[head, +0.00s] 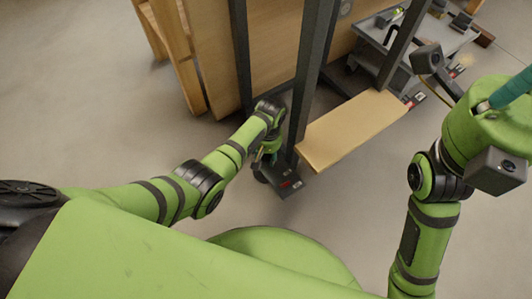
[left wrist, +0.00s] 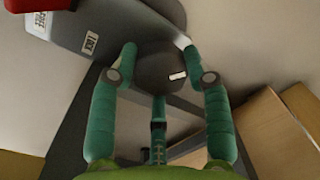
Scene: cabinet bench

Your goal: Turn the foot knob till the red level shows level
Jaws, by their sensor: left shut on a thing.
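My left gripper (head: 264,165) reaches down to the dark foot of the bench frame. In the left wrist view its teal fingers (left wrist: 165,70) are on either side of a dark round foot knob (left wrist: 160,82), shut on it. The knob has a white mark on its face. My right gripper (head: 510,92) is at the right edge, mostly out of frame.
Dark upright posts (head: 308,75) stand beside my left gripper, with a wooden board (head: 352,130) to their right. A wooden cabinet (head: 220,50) stands behind. A grey cart (head: 425,40) with small items is at the top right. Floor in front is clear.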

